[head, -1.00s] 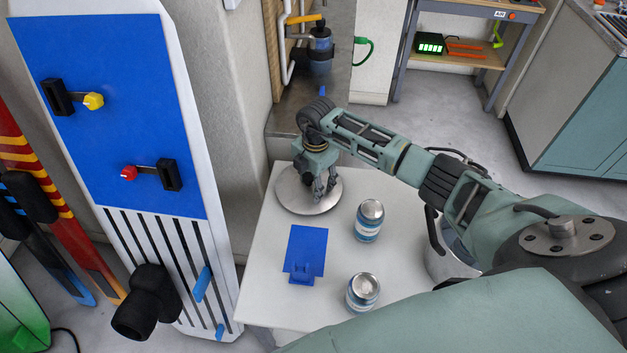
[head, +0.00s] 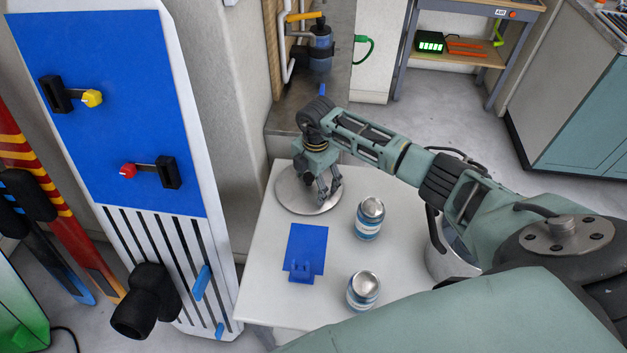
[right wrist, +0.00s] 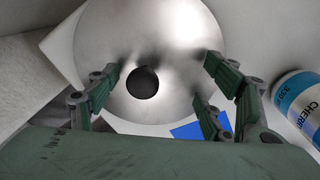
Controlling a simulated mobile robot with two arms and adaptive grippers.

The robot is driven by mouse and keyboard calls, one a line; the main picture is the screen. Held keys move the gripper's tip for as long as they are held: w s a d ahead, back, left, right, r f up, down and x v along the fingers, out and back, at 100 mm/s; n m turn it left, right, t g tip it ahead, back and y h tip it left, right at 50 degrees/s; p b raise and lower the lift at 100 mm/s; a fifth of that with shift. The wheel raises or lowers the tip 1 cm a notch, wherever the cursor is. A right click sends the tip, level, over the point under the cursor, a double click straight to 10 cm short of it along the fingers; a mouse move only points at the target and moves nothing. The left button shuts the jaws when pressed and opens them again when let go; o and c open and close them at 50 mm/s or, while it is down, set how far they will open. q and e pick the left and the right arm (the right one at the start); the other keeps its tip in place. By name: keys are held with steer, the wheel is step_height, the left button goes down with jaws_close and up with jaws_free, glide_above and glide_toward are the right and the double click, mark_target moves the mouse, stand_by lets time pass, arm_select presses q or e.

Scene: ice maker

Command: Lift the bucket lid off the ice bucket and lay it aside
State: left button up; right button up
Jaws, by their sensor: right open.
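The bucket lid (head: 288,194) is a round, shiny silver disc lying on the white table's far left part. The right wrist view shows the lid (right wrist: 165,30) with its round black knob (right wrist: 142,82). My right gripper (head: 328,194) is over the lid, pointing down. Its fingers (right wrist: 160,95) are spread apart with the knob showing between them, not gripped. My left gripper is not in view.
On the table (head: 262,262) stand two blue-and-white cans, one far (head: 368,220) and one near (head: 363,291), right of a blue scoop-like piece (head: 305,250). A blue-and-white panel unit (head: 120,120) rises at left. The table's near middle is clear.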

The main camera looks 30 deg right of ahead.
step_height(320, 180, up, 12)
steer(key=shift+s, duration=0.25)
steer(key=shift+f, duration=0.1)
stand_by(0.4)
